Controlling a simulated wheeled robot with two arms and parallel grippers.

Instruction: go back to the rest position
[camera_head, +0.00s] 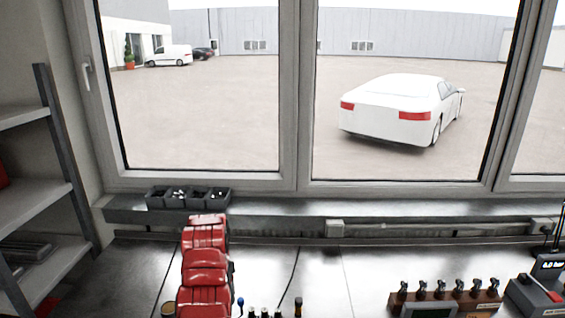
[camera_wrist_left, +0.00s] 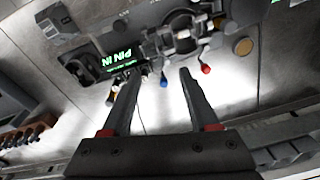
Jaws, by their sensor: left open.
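My left gripper (camera_wrist_left: 159,74) is open in the left wrist view. A grey metal assembly with a round opening (camera_wrist_left: 183,38) lies beyond the fingertips. Blue-tipped (camera_wrist_left: 163,84) and red-tipped (camera_wrist_left: 206,69) pieces show near the fingers. I cannot make out my left gripper in the head view. My right gripper is in neither view.
Dark bins (camera_head: 188,197) stand on the sill ledge below the window. A wooden rack of several tools (camera_head: 445,303) stands at the front right. A lit green display (camera_wrist_left: 119,58) shows beside the metal assembly. Shelves (camera_head: 38,190) stand at the left. The bench's middle back is clear.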

